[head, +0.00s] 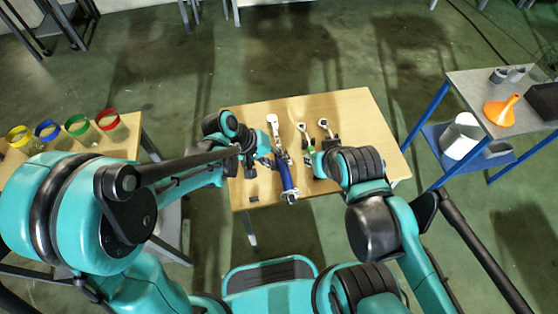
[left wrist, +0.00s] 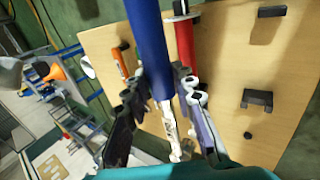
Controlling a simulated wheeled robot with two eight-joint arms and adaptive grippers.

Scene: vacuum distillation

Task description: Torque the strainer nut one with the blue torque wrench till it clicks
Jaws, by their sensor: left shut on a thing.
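The blue torque wrench has a blue handle (head: 286,177) and a pale metal shaft and head, and lies lengthwise over the wooden table in the head view. In the left wrist view its blue handle (left wrist: 149,45) runs down between the fingers of my left gripper (left wrist: 165,100). My left gripper (head: 264,152) is shut on this wrench. My right gripper (head: 314,162) is near the table's middle, just right of the wrench; its fingers are too small and covered to judge. I cannot make out strainer nut one in either view.
The wooden table (head: 360,120) also bears two other wrenches (head: 302,128) (head: 324,124). A red handle (left wrist: 184,42) and dark holders (left wrist: 258,98) show in the left wrist view. An orange funnel (head: 500,108) stands on the right cart; coloured-rim jars (head: 78,128) stand at left.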

